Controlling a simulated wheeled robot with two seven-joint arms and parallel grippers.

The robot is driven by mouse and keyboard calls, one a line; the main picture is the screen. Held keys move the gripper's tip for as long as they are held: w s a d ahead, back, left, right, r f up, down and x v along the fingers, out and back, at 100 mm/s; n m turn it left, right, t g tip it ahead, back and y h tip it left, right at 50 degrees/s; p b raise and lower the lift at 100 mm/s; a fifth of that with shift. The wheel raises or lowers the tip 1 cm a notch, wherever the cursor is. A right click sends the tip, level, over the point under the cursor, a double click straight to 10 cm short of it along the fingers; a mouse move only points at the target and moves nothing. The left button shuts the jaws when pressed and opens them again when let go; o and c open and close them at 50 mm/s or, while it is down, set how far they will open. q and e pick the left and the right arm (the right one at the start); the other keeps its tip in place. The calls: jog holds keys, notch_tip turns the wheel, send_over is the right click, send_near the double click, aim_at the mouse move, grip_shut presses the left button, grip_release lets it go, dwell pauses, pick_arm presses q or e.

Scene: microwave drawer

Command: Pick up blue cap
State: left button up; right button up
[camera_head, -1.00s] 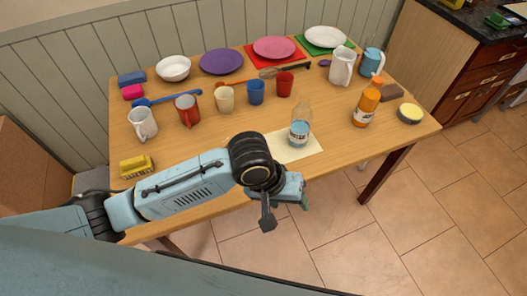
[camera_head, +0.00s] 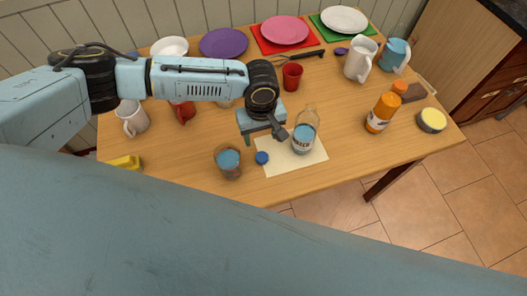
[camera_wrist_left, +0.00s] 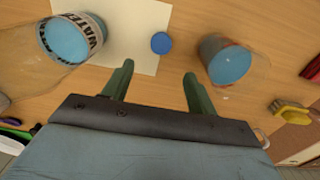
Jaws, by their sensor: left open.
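The blue cap (camera_head: 262,157) is a small round disc at the left edge of a pale paper sheet (camera_head: 305,165). It also shows in the left wrist view (camera_wrist_left: 161,43), just beyond the fingertips and roughly centred between them. My left gripper (camera_head: 264,138) is over the table behind the cap, between a bottle and a glass. In the left wrist view its two green fingers (camera_wrist_left: 158,72) are spread apart with nothing between them. My right gripper is not in view.
A clear bottle labelled water (camera_head: 304,133) stands on the sheet, right of the cap. A glass of blue liquid (camera_head: 228,160) stands left of it. Mugs, plates, a white jug (camera_head: 361,60) and an orange bottle (camera_head: 382,112) stand farther off. Bare wood lies at the front right.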

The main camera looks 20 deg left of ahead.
aim_at(262, 155)
pick_arm(q)
notch_tip(262, 155, down, 3)
jog(key=shift+f, duration=0.5)
notch_tip(262, 155, down, 2)
jog(key=shift+s+f+b, duration=0.1)
jog(key=shift+f+b, duration=0.1)
jog(key=shift+b, duration=0.3)
notch_tip(262, 155, down, 2)
jog(key=shift+d+f, duration=0.1)
jog(key=shift+f, duration=0.1)
jog(key=shift+f+b, duration=0.3)
jog(key=c, duration=1.1)
notch_tip(262, 155, up, 10)
jog(key=shift+r+p, duration=0.1)
jog(key=shift+p, duration=0.9)
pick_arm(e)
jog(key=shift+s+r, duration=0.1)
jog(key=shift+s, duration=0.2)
